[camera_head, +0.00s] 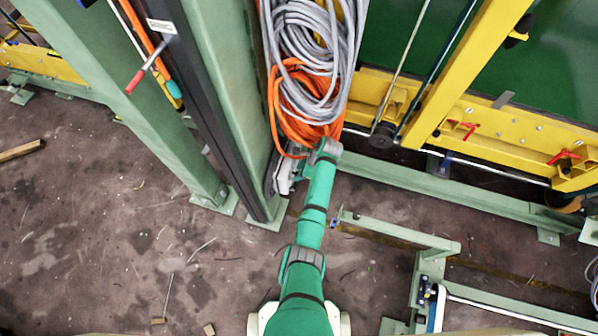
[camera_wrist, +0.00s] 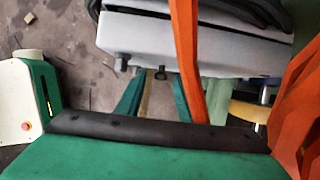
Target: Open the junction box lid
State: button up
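The junction box (camera_wrist: 190,48) fills the top of the wrist view as a pale grey box with a dark seam under its upper part, which looks like the lid. Small dark knobs show along its lower edge. In the head view a small grey-white shape (camera_head: 284,174), likely the same box, is at the green post, left of my arm's end. My gripper (camera_wrist: 158,88) is close to the box's lower edge. Two dark green bars reach from it toward the box, but I cannot tell surely that they are fingers. Contact with the box is not clear. The lid looks shut.
Orange cable (camera_head: 292,100) and grey cable (camera_head: 312,45) hang in coils above my arm's end. An orange strand (camera_wrist: 186,60) crosses in front of the box in the wrist view. Green posts (camera_head: 175,110) stand to the left, a yellow frame (camera_head: 470,115) to the right.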

jog(key=shift+w+a+f, duration=0.1)
jog(key=shift+f, duration=0.25)
grip_shut()
jog(key=shift+w+a, duration=0.1)
